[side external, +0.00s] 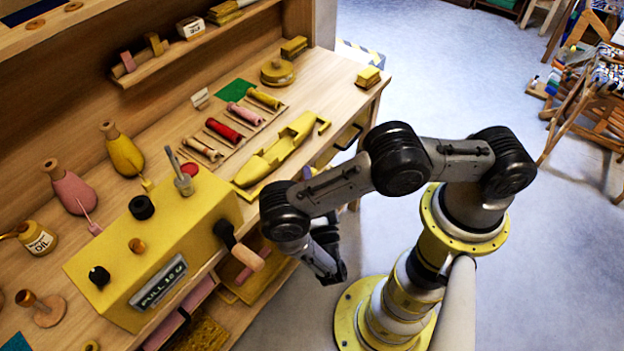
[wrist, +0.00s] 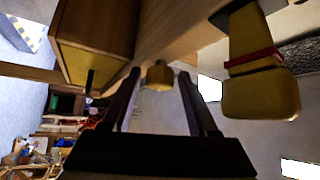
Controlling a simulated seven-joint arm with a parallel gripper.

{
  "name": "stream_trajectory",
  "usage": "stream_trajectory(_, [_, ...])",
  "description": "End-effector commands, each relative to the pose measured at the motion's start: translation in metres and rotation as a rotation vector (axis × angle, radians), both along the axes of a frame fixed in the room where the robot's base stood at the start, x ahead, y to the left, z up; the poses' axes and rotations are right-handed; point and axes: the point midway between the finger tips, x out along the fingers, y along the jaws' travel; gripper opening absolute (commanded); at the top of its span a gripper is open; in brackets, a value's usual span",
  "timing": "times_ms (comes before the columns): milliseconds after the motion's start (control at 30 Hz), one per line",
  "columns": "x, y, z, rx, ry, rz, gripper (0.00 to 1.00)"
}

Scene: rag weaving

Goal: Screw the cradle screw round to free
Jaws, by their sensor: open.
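My gripper (side external: 330,262) hangs off the front edge of the bench in the side view, pointing down. In the wrist view my gripper (wrist: 159,86) is open, its two dark fingers apart. A small brass-yellow knob (wrist: 157,76) shows between and beyond the fingertips, by the wooden bench edge. It may be the cradle screw; I cannot tell for sure, nor whether the fingers touch it. A yellow boat-shaped piece (side external: 282,150) lies on the bench in the side view. No screw can be made out on it there.
A yellow machine box (side external: 150,240) with knobs and a crank handle (side external: 246,256) stands left of my gripper. Several colored rolls (side external: 224,130) lie behind the boat-shaped piece. A yellow block with a red band (wrist: 258,70) is at the right of the wrist view.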

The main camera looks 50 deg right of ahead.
Motion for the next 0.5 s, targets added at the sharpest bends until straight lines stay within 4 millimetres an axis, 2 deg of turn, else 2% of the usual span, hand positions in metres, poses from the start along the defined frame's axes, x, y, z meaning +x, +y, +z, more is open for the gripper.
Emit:
stream_trajectory(133, [0.0005,0.002,0.003,0.093,-0.002,0.003,0.6])
stream_trajectory(400, [0.0001,0.002,0.0062,0.409,-0.001,0.001,0.6])
stream_trajectory(500, [0.0,0.0015,0.006,0.466,0.0,0.001,0.6])
